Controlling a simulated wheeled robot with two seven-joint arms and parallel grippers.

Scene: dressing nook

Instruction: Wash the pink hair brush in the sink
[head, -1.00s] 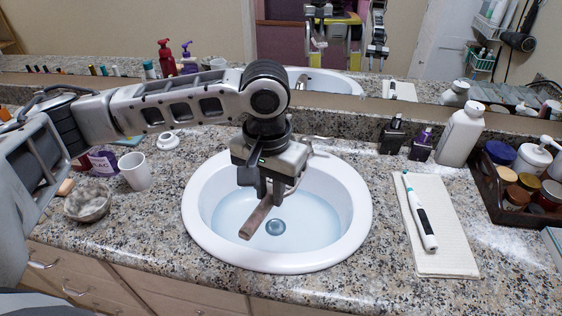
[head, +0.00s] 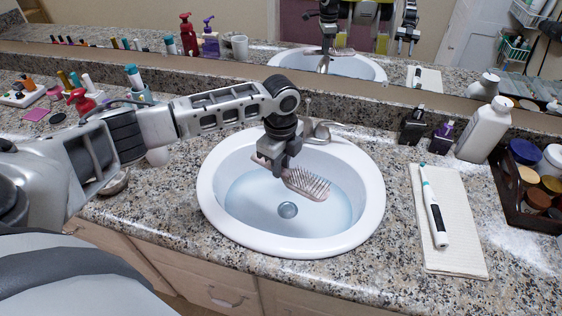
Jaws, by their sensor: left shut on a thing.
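The pink hair brush (head: 309,184) is over the white sink (head: 372,200), with its bristles facing up and toward the camera. My left gripper (head: 277,170) is shut on its handle, which is partly hidden by the fingers. The brush head points right and slightly down, above the basin. The basin holds pale blue water, with a round drain (head: 288,210) on its floor. Whether the brush touches the water I cannot tell. A metal faucet (head: 318,130) stands at the back rim, partly behind my arm. My right gripper is not in view.
Right of the sink, an electric toothbrush (head: 434,212) lies on a folded towel (head: 458,250). Dark bottles (head: 413,128), a white bottle (head: 484,130) and a tray of jars (head: 512,192) stand at the right. A metal bowl (head: 115,182) is partly hidden under my left arm.

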